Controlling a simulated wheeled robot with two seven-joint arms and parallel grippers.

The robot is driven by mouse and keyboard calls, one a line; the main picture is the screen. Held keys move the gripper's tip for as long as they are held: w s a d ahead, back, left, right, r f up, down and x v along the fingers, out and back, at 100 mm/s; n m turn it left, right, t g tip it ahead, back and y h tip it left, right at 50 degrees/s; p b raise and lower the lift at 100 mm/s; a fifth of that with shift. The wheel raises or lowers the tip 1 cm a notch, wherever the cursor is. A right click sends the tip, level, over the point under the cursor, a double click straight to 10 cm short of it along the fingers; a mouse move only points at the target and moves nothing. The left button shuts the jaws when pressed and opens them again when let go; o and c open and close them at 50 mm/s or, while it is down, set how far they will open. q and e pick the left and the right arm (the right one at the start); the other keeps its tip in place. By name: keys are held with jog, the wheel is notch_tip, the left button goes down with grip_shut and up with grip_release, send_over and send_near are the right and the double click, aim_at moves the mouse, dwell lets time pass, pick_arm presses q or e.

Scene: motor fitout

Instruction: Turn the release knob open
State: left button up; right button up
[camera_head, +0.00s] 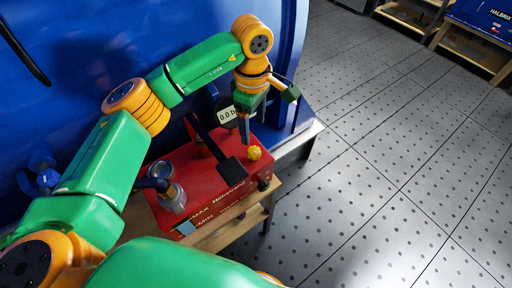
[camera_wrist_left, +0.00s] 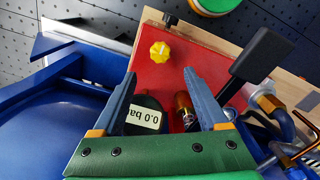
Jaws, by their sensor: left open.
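The release knob is a small yellow lobed knob (camera_head: 254,153) on top of a red pump box (camera_head: 215,178), near the box's right end. In the left wrist view the yellow knob (camera_wrist_left: 160,51) lies beyond the fingertips, between and ahead of them. My left gripper (camera_head: 244,140) points down over the box, just left of the knob in the head view; its two grey fingers (camera_wrist_left: 163,74) stand apart and empty in the wrist view. No contact with the knob shows. My right gripper is not in view.
A black pump lever (camera_head: 228,165) stands over the box. A gauge reading 0.0 bar (camera_head: 228,114) sits behind it, and a metal cylinder with a hose (camera_head: 170,190) is at the left. A large blue housing (camera_head: 100,60) fills the back. The tiled floor (camera_head: 400,170) at right is clear.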

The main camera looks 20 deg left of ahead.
aim_at(254, 150)
pick_arm(q)
jog(key=f, duration=0.1)
jog(key=f+b, duration=0.1)
jog(key=shift+s+f, duration=0.2)
jog(key=shift+f, duration=0.1)
jog(key=shift+w+f, duration=0.1)
jog(key=shift+f, duration=0.25)
notch_tip(254, 150, down, 6)
jog(key=shift+r+p, duration=0.2)
jog(key=shift+p, duration=0.8)
jog(key=shift+f, duration=0.25)
jog(key=shift+w, duration=0.1)
grip_shut()
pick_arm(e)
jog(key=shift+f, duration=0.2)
